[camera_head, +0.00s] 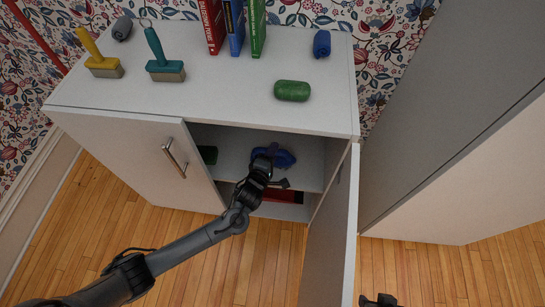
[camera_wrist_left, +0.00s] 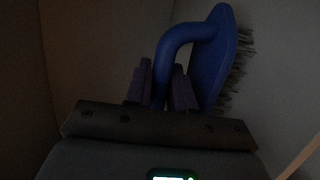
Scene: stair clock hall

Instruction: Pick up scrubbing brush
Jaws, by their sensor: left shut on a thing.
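The blue scrubbing brush (camera_head: 284,158) is inside the open right side of the white cabinet, at the upper compartment. In the left wrist view the brush (camera_wrist_left: 212,60) shows a curved blue handle and dark bristles facing right. My left gripper (camera_head: 267,160) reaches in through the open front. Its two fingers (camera_wrist_left: 163,88) are shut on the handle, one on each side. I cannot tell whether the brush touches the shelf. Part of my right gripper (camera_head: 378,300) shows at the bottom edge, away from the brush; its fingers are not clear.
The cabinet's right door (camera_head: 333,235) stands open beside my arm; the left door (camera_head: 135,155) is shut. A red thing (camera_head: 283,196) lies lower. Paint brushes, books and rolls stand on the cabinet top (camera_head: 220,100).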

